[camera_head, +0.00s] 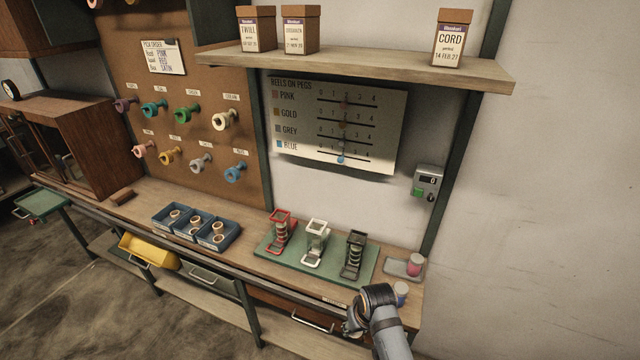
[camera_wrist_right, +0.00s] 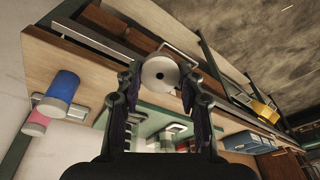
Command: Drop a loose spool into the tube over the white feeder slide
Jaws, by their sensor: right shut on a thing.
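The white feeder (camera_head: 316,240) stands in the middle of a green base (camera_head: 267,247) on the bench, between a red feeder (camera_head: 280,232) and a dark feeder (camera_head: 354,254). My right gripper (camera_head: 353,324) is at the bench's front edge, to the right of and nearer than the feeders. In the right wrist view it is shut on a pale spool (camera_wrist_right: 160,73), seen end-on with its centre hole showing. The spool cannot be made out in the head view. My left gripper is not in view.
Blue trays (camera_head: 238,243) with loose pale spools stand left of the feeders. A pink-sided container (camera_head: 414,266) on a small tray and a blue one (camera_head: 401,292) stand at the bench's right end. A shelf (camera_head: 370,72) overhangs the back. Pegs on the board hold coloured reels.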

